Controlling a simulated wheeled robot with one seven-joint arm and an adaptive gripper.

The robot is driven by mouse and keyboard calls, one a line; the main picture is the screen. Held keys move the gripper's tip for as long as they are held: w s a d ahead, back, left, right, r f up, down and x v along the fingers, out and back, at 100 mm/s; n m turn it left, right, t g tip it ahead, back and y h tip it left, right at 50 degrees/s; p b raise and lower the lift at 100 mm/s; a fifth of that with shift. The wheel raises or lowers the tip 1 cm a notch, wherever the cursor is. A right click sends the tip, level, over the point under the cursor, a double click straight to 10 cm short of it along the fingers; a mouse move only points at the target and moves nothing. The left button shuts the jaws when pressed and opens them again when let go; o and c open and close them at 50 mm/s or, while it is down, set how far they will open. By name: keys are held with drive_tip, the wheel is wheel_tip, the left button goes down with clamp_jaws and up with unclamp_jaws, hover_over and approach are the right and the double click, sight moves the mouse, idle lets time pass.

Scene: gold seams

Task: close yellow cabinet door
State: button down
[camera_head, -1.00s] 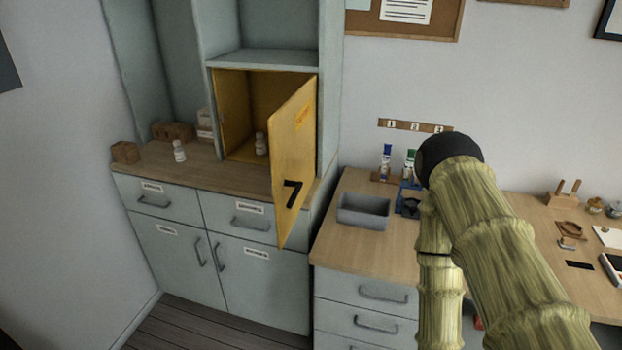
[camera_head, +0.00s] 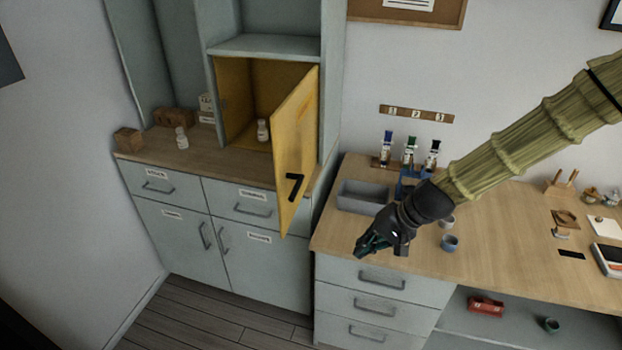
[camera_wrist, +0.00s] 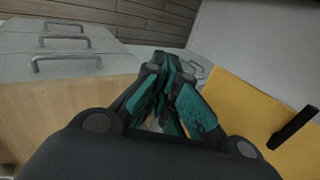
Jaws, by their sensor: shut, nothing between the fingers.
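The yellow cabinet door (camera_head: 296,150), marked with a black 7, stands open, swung out toward me from its right side. The yellow cabinet's inside (camera_head: 238,105) is exposed, with a small white bottle (camera_head: 263,130) in it. My gripper (camera_head: 366,247) is shut and empty, to the right of the door and apart from it, above the desk's front left edge. In the wrist view, my gripper's fingers (camera_wrist: 172,95) are together at the middle, and the yellow door (camera_wrist: 250,110) fills the right side with part of its black number.
A grey bin (camera_head: 363,196) and several bottles stand on the desk (camera_head: 500,215) behind my gripper. Two small cups (camera_head: 450,243) are right of it. A bottle (camera_head: 182,138) and boxes sit on the counter left of the cabinet. Floor (camera_head: 215,310) is clear in front.

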drive_tip(key=w+a+r+y+p, duration=0.1)
drive_tip(key=w+r+y, duration=0.1)
drive_tip(key=r, duration=0.8)
drive_tip(key=w+a+r+y, duration=0.1)
drive_tip(key=w+r+y, duration=0.15)
drive_tip(key=r, duration=0.75)
drive_tip(key=w+p+x, duration=0.1)
drive_tip(key=p+x, duration=0.4)
drive_tip(key=x, duration=0.8)
drive_tip(key=shift+w+a+n+t+h, duration=0.2)
drive_tip(key=shift+w+n+t+h, duration=0.1)
drive_tip(key=shift+t+h, duration=0.15)
